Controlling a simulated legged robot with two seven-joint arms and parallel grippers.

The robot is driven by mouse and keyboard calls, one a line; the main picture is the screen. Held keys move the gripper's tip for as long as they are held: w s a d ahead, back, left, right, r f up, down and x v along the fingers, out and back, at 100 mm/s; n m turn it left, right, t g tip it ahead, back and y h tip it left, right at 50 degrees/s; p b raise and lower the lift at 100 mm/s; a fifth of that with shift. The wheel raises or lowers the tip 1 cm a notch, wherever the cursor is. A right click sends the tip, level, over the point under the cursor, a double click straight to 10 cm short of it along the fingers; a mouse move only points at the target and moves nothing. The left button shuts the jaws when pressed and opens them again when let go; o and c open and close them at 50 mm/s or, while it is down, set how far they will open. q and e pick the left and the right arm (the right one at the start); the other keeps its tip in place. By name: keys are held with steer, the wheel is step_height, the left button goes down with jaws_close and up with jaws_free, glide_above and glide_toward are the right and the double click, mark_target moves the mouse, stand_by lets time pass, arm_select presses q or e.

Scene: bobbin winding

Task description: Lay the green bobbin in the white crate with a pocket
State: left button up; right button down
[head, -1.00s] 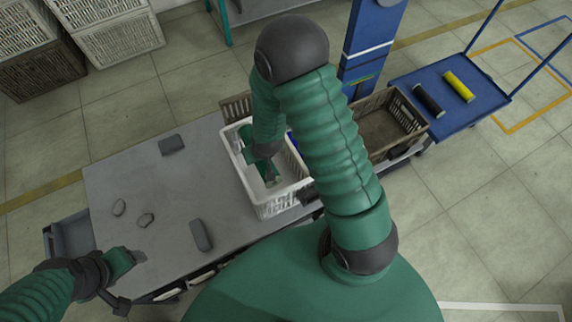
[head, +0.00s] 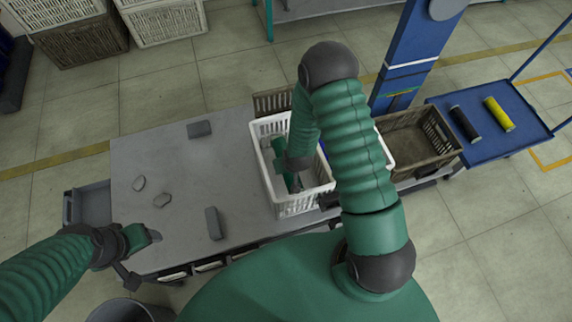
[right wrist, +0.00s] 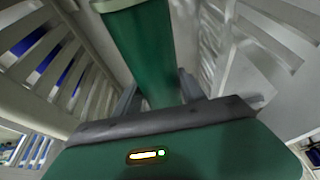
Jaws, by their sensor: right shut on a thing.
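The green bobbin (right wrist: 145,55) shows in the right wrist view between the fingers of my right gripper (right wrist: 160,92), which is shut on it. The bobbin and these fingers are down between the slatted walls of the white crate (head: 304,204). In the head view my right gripper (head: 292,183) is inside this crate, partly covered by my arm. Whether the bobbin touches the crate floor, and where the pocket is, I cannot tell. My left gripper (head: 154,236) is over the near left part of the table, away from the crate; its jaw state is unclear.
The grey table (head: 240,150) carries several grey pieces, including a block (head: 214,223). A brown crate (head: 425,140) stands right of the white crate. A blue cart (head: 520,135) holds a black bobbin (head: 464,123) and a yellow bobbin (head: 498,114). A blue column (head: 410,55) stands behind.

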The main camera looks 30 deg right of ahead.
steer(key=shift+d+f, duration=0.4)
steer(key=c, duration=1.1)
jaws_free()
steer(key=shift+d, duration=0.1)
steer(key=o, duration=0.4)
steer(key=shift+a+r, duration=0.1)
steer(key=shift+a, duration=0.4)
steer(key=shift+d+r, duration=0.1)
steer(key=shift+r, duration=0.2)
steer(key=shift+w+d+r+p, duration=0.1)
steer(key=shift+r+p, duration=0.55)
steer(key=v, duration=0.5)
steer(key=p+v, duration=0.1)
steer(key=v, duration=0.5)
steer(key=shift+s, duration=0.25)
arm_select(q)
steer(key=r, duration=0.2)
steer(key=shift+d+r, duration=0.3)
steer(key=shift+d, duration=0.05)
arm_select(e)
steer(key=s+a+r+n, duration=0.1)
steer(key=r, duration=0.3)
steer(key=s+a+r+g, duration=0.1)
steer(key=s+a+r, duration=0.1)
steer(key=r, duration=0.3)
steer(key=s+a+r+n+y, duration=0.1)
steer(key=s+a+r, duration=0.1)
steer(key=r, duration=0.3)
steer(key=shift+s+n+g, duration=0.2)
steer(key=shift+n+g, duration=0.1)
